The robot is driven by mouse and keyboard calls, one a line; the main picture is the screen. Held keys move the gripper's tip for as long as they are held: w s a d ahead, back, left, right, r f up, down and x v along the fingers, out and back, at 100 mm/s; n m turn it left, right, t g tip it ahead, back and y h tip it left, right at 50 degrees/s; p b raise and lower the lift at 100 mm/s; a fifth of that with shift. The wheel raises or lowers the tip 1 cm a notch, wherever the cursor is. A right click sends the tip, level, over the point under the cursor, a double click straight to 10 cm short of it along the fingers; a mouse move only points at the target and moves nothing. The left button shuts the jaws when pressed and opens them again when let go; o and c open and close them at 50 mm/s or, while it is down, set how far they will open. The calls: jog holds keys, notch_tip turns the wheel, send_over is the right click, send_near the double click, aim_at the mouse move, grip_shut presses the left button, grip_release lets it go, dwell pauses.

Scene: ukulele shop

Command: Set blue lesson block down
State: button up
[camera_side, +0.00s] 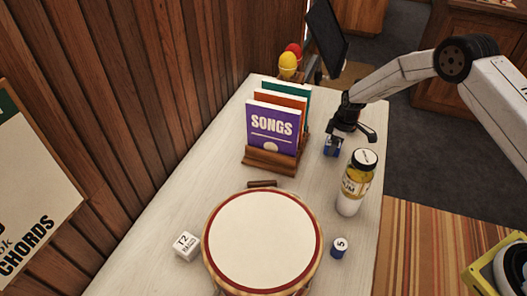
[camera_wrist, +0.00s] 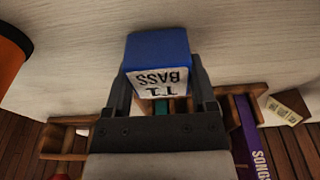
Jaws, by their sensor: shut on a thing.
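The blue lesson block (camera_wrist: 158,50) is between the two fingers of my gripper (camera_wrist: 161,82) in the wrist view. Its white face reads "T1 BASS". In the side view my gripper (camera_side: 346,126) points down over the far right of the white table, and the blue block (camera_side: 331,147) shows at its fingers, low and close to the tabletop. I cannot tell whether the block touches the table. It is right of the book rack and behind the bottle, and part of it is hidden by the gripper.
The wooden book rack (camera_side: 270,162) holds several books, a purple "SONGS" book (camera_side: 272,128) in front. A yellow bottle (camera_side: 354,183) stands just in front of my gripper.

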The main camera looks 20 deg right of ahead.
jog(key=shift+f, duration=0.15)
jog(key=o, duration=1.2)
jog(key=shift+c, duration=0.2)
notch_tip(320, 180, up, 12)
jog(key=s+d, duration=0.1)
jog(key=shift+d, duration=0.15)
jog(key=shift+s, duration=0.1)
